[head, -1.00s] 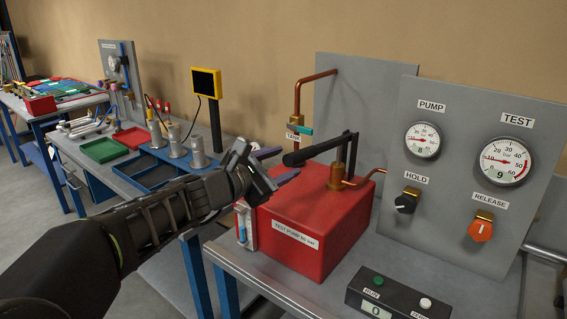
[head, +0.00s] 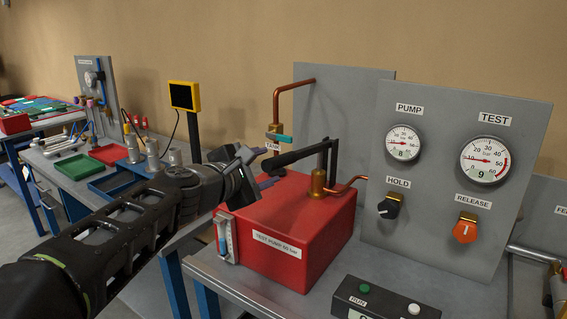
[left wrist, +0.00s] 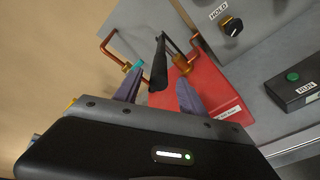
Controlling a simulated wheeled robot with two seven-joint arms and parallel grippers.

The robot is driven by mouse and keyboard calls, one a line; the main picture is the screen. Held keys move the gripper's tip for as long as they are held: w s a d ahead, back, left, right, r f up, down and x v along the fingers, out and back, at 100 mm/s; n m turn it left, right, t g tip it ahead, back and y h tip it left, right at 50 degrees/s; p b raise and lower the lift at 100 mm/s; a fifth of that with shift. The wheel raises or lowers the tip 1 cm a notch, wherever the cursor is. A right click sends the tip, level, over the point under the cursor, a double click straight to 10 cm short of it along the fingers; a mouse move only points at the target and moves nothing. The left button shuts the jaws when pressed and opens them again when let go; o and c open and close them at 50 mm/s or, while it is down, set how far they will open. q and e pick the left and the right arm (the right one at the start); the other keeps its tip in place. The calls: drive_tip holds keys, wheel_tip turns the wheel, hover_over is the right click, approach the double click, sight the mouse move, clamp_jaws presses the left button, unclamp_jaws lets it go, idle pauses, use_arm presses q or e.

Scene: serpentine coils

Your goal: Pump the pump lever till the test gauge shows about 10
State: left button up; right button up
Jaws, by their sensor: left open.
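The red test pump (head: 290,225) stands on the bench. Its black pump lever (head: 298,155) points left from the brass pump post (head: 317,184). My left gripper (head: 264,168) is open beside the lever's free end in the head view. In the left wrist view, the lever (left wrist: 160,65) lies between my open left gripper's purple fingertips (left wrist: 158,85), with gaps on both sides. The test gauge (head: 485,160) has a red needle and shows 9 on its lower readout. The pump gauge (head: 403,142) shows 8. My right gripper is not in view.
The black hold knob (head: 389,207) and orange release knob (head: 465,230) are on the grey panel (head: 430,235). A button box (head: 385,300) lies at the bench front. Copper pipes (head: 277,105) and a teal-handled tank valve (head: 278,139) stand behind the pump.

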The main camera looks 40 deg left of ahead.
sight(280, 161)
use_arm(q)
drive_tip(key=shift+s+r, duration=0.2)
drive_tip(key=shift+s, duration=0.1)
drive_tip(key=x, duration=0.8)
drive_tip(key=shift+w, duration=0.1)
drive_tip(key=shift+c, duration=0.6)
clamp_jaws()
idle(0.5)
